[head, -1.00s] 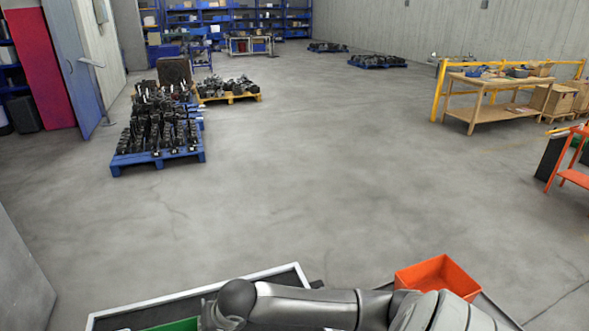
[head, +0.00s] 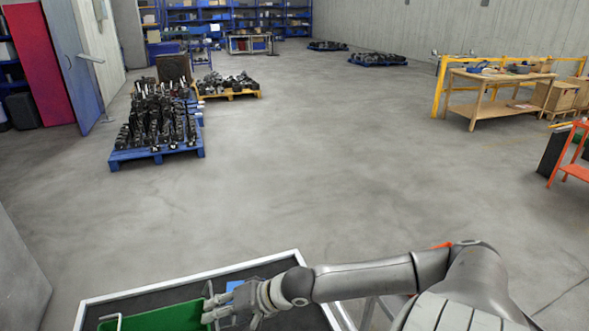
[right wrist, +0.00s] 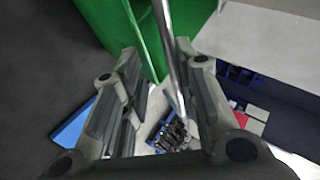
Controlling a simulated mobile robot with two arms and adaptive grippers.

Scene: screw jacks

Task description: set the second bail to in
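A green crate (head: 165,318) stands on the dark, white-rimmed tray at the bottom of the head view; its green wall also shows in the right wrist view (right wrist: 105,22). One thin metal bail (head: 119,322) shows at the crate's left end. A metal bail rod (right wrist: 168,50) runs between the fingers of my right gripper (right wrist: 158,65) in the right wrist view. The fingers are apart, with gaps beside the rod. In the head view my right gripper (head: 217,306) is at the crate's right end. My left gripper is not in view.
The tray's white rim (head: 190,274) surrounds the crate. A blue item (head: 236,285) lies just behind my right gripper. My right arm covers most of an orange bin (head: 442,245). Pallets of dark parts (head: 155,130) stand far off on open floor.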

